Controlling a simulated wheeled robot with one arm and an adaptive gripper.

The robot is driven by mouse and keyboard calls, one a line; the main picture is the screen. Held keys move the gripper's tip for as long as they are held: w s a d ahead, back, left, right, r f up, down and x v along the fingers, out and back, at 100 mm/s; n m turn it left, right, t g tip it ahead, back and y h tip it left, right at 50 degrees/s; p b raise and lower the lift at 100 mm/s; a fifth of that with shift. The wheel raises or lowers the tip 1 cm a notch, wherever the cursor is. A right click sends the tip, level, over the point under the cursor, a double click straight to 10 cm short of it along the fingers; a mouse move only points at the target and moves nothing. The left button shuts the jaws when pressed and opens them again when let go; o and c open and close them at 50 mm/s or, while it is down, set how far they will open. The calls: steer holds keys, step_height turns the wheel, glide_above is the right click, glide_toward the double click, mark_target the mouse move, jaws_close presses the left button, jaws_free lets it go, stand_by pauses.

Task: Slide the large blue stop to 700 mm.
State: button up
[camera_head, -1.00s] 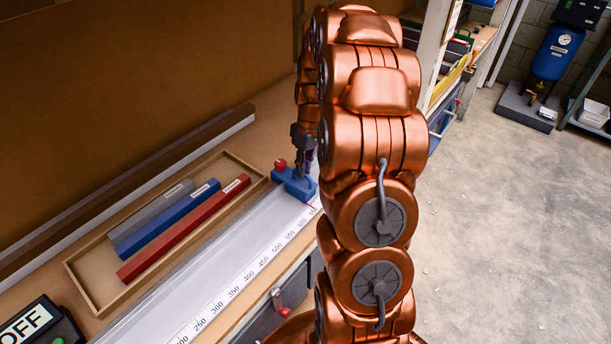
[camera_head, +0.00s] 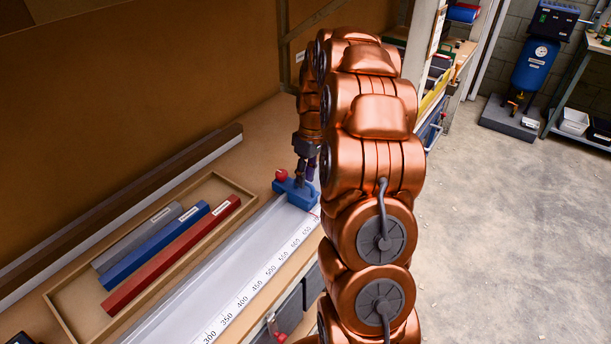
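The large blue stop (camera_head: 297,192), with a red knob (camera_head: 281,175) on its left, sits on the long pale rail (camera_head: 225,272). The rail's printed scale (camera_head: 257,284) runs along its right edge. The stop stands near the far visible end of the scale, beyond the clearly readable marks; its exact reading is too small to tell. My gripper (camera_head: 305,172) points down at the top of the stop, its dark fingers at or against it. Whether they are closed on it is not clear.
A wooden tray (camera_head: 62,308) left of the rail holds grey (camera_head: 136,238), blue (camera_head: 155,246) and red (camera_head: 171,255) bars. A dark beam (camera_head: 118,202) lies behind it. The brown back panel (camera_head: 140,80) rises on the left. Open floor (camera_head: 500,230) lies to the right.

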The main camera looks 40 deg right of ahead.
stand_by(0.3)
step_height(320, 180, up, 12)
steer(key=d, duration=0.2)
steer(key=shift+w, duration=0.3)
steer(key=shift+d+f, duration=0.1)
stand_by(0.5)
